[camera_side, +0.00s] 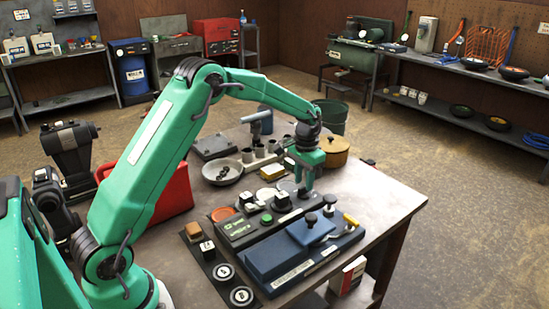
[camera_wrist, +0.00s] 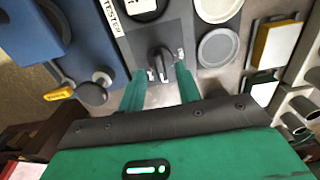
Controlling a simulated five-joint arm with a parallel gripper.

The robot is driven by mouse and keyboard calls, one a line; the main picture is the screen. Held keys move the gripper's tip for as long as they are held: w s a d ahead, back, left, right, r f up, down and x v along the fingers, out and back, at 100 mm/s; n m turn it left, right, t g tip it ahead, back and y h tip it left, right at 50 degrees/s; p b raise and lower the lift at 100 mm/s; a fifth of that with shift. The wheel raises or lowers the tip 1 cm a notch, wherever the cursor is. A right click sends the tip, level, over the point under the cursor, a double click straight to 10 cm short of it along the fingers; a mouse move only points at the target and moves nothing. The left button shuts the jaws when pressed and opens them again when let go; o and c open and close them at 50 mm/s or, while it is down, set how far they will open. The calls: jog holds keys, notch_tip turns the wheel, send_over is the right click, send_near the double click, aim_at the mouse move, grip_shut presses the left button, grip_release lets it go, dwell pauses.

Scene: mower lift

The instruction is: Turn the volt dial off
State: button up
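A tester panel (camera_wrist: 118,45) lies on the workbench, marked "TESTER" in the wrist view; it also shows in the side view (camera_side: 238,231). A dark dial with a raised bar grip (camera_wrist: 160,62) sits on it, with small pale labels beside it too small to read. My gripper (camera_wrist: 161,72) is open, its two green fingers either side of the dial, apart from it or barely at its edge; I cannot tell which. In the side view my gripper (camera_side: 304,191) points down at the panel's far end and hides this dial. Another dark knob with a white top (camera_side: 282,200) stands nearby.
A blue box-like device (camera_side: 285,252) with black knobs and a yellow handle lies along the front. A black strip with round gauges (camera_side: 223,271) is at the left. A metal bowl (camera_side: 222,171), cups and a brown pot (camera_side: 334,151) stand behind. The bench's right end is clear.

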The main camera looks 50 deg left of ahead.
aim_at(303, 191)
jog(key=shift+f, duration=1.1)
jog(key=shift+c, duration=0.2)
grip_shut()
